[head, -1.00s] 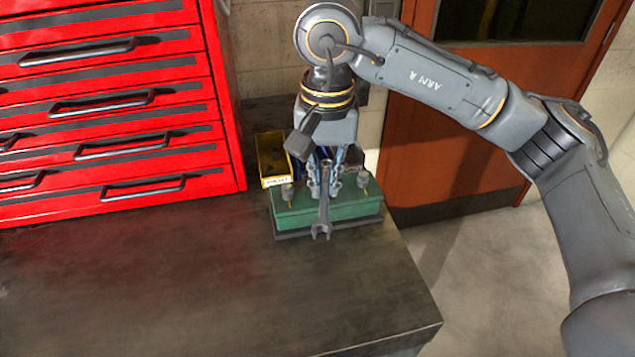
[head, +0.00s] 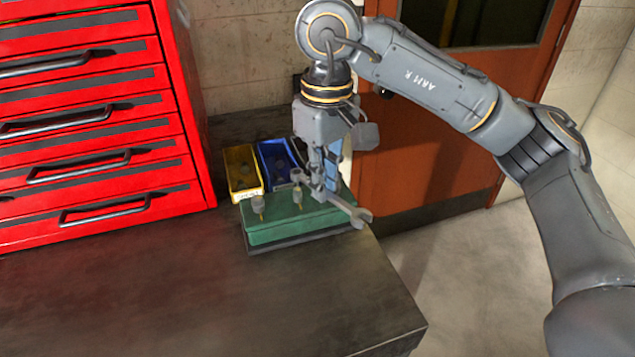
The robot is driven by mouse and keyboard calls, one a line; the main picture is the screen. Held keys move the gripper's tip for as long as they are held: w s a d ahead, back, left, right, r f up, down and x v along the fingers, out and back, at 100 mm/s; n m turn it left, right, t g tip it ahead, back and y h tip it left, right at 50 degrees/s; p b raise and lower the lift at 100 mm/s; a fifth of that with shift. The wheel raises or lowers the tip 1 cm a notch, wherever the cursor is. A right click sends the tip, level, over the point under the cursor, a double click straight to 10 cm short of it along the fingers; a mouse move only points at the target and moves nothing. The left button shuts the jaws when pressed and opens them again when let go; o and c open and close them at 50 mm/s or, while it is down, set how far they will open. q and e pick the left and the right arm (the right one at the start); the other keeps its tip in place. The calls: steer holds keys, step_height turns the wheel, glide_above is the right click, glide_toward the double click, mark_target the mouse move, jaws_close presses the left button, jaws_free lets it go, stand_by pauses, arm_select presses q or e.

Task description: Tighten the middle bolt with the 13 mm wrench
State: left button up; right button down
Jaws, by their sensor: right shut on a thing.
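A green block (head: 282,228) sits on a dark base near the far right edge of the workbench. Bolts stand upright on top of it: the left bolt (head: 258,206) and the middle bolt (head: 297,196) show. Any bolt on the right side is hidden behind my gripper. My right gripper (head: 323,190) points down over the right part of the block, shut on a grey wrench (head: 352,211). The wrench's open jaw points to the right and toward the front, past the block's edge. Its other end is hard to make out near the gripper. My left gripper is out of view.
A yellow bin (head: 239,168) and a blue bin (head: 268,155) with small parts stand behind the block. A red drawer cabinet (head: 185,140) stands to the left. The workbench (head: 200,290) is clear in front. An orange door (head: 430,150) is behind.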

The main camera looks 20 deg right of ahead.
steer(key=shift+d+n, duration=0.2)
steer(key=shift+n, duration=0.1)
steer(key=shift+f, duration=0.2)
steer(key=shift+f+b, duration=0.55)
steer(key=shift+b, duration=0.05)
steer(key=shift+a+f, duration=0.1)
steer(key=shift+f, duration=0.1)
steer(key=shift+f, duration=0.1)
steer(key=shift+f+b, duration=0.15)
steer(key=shift+b, duration=0.25)
steer(key=shift+f+b, duration=0.45)
steer(key=shift+f, duration=0.05)
